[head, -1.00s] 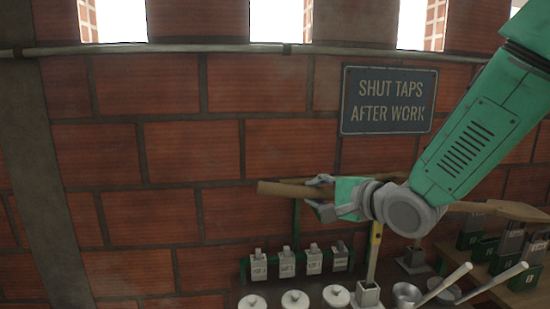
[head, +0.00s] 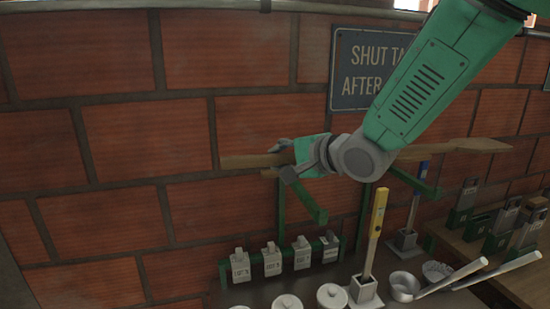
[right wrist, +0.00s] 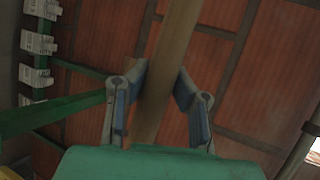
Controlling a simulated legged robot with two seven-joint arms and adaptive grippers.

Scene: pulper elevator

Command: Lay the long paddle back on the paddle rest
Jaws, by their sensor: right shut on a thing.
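The long wooden paddle (head: 450,148) lies roughly level across the head view, in front of the brick wall. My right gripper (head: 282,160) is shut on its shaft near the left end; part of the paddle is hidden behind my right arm. In the right wrist view the paddle (right wrist: 170,50) runs between the two fingers (right wrist: 158,88). The paddle rest has green bracket arms, one left (head: 308,200) and one right (head: 414,181). The paddle shows just above them in the head view; I cannot tell whether it touches them. My left gripper is not in view.
A dark sign (head: 350,68) hangs on the wall behind my arm. Below stand a rack of labelled grey tags (head: 272,260), several white lidded pots (head: 332,296), a yellow-handled tool (head: 376,232) in a holder, and long-handled pans (head: 404,286). Green boxes (head: 462,212) stand at the right.

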